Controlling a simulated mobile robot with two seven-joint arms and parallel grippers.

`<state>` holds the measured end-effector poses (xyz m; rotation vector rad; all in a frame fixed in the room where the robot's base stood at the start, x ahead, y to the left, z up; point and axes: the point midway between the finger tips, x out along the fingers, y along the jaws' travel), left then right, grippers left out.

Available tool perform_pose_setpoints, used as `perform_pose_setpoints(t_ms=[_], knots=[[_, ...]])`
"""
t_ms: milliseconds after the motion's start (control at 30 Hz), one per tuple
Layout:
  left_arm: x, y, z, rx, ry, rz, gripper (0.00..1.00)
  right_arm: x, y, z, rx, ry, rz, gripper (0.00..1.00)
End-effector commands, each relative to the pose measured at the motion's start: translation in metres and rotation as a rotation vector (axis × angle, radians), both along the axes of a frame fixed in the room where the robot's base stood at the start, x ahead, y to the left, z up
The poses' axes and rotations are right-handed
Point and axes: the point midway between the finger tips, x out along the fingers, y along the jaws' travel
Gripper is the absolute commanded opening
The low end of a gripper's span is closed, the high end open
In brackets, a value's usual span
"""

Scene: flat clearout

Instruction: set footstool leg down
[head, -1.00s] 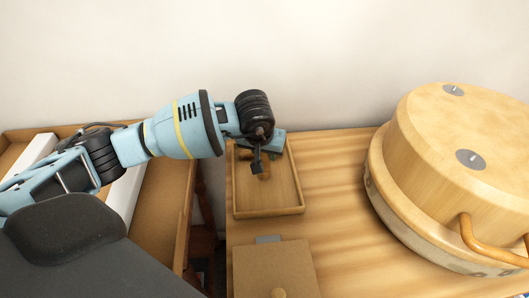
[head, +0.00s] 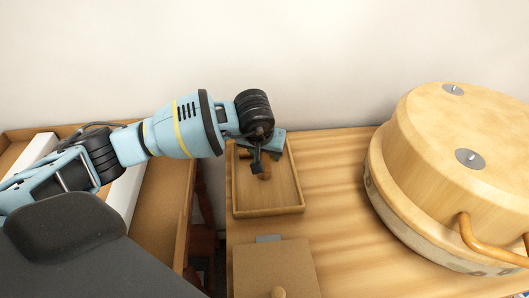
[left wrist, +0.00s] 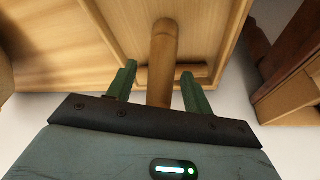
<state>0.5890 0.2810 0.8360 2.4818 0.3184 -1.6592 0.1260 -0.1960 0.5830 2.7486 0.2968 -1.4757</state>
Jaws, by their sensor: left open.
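A footstool leg, a round light-brown wooden rod (left wrist: 163,55), lies in a shallow wooden tray (left wrist: 108,25). In the head view, part of the leg (head: 265,174) shows in the tray (head: 270,213), the rest hidden by my left gripper (head: 262,160). In the left wrist view my left gripper (left wrist: 160,88) is open, its two green fingers on either side of the leg with gaps between. The upturned round wooden footstool (head: 425,130) stands at the right, with metal plates on its top. My right gripper is not in view.
A brown box with a round knob (head: 272,262) stands in front of the tray. A grey piece (head: 268,239) sits between them. An open carton (head: 160,215) is at the left, across a gap. The tabletop (head: 335,190) between tray and footstool is clear.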

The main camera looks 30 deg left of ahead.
Motion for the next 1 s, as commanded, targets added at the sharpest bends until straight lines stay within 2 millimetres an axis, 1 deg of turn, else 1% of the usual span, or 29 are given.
perform_pose_setpoints(t_ms=[300,500,700,1000], knots=[[-0.021,-0.006,0.057,-0.001,-0.006,-0.002,0.51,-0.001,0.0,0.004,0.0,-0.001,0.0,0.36],[-0.034,-0.009,0.088,0.0,-0.004,-0.002,0.51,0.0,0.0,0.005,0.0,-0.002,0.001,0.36],[-0.041,-0.011,0.103,0.0,-0.001,-0.001,0.51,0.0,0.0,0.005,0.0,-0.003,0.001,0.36],[-0.042,-0.011,0.105,-0.001,-0.001,0.0,0.51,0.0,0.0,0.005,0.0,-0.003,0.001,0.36]])
